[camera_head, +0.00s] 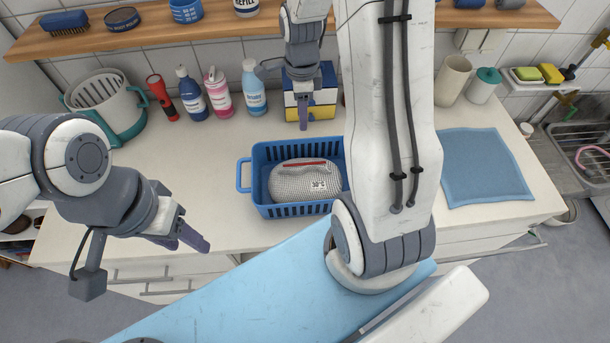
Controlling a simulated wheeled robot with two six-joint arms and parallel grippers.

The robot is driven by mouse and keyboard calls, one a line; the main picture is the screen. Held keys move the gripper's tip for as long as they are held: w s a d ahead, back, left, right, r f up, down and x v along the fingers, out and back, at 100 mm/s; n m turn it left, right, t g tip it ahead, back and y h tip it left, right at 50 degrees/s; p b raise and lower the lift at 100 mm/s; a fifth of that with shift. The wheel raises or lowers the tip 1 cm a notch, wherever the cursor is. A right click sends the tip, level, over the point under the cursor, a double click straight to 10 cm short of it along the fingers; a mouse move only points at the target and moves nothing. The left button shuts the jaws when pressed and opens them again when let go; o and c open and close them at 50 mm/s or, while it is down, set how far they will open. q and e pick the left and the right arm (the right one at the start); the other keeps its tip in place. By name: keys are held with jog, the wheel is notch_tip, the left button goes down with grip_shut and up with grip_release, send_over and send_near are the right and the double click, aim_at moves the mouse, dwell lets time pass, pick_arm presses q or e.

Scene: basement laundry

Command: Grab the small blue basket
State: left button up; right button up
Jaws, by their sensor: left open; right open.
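The small blue basket (291,211) stands on the white counter in the middle of the view. It has slotted sides and a loop handle on its left end. A grey-white mesh bag (292,185) with a red strip lies in it. My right arm hides the basket's right end. My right gripper (303,118) points down behind the basket, in front of a blue, white and yellow box (325,98). It is open and holds nothing that I can see. My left gripper (183,242) is open and empty, left of and nearer than the basket, at the counter's front edge.
A grey-and-teal bucket (122,115), a red flashlight (161,97) and several bottles (220,95) line the counter's back left. A blue cloth (484,168) lies at right. A wooden shelf (240,28) runs above. A light-blue board (230,290) is in front.

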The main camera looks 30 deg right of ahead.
send_over(302, 140)
notch_tip(302, 140, down, 4)
jog(key=shift+s+f+p, duration=0.1)
jog(key=shift+f+p, duration=0.15)
jog(key=shift+p, duration=0.1)
jog(key=shift+f+p, duration=0.4)
jog(key=shift+f, duration=0.15)
notch_tip(302, 140, down, 3)
jog(key=shift+f+p, duration=0.15)
jog(key=shift+p, duration=0.45)
jog(key=shift+d+f, duration=0.1)
jog(key=shift+f, duration=0.35)
grip_shut()
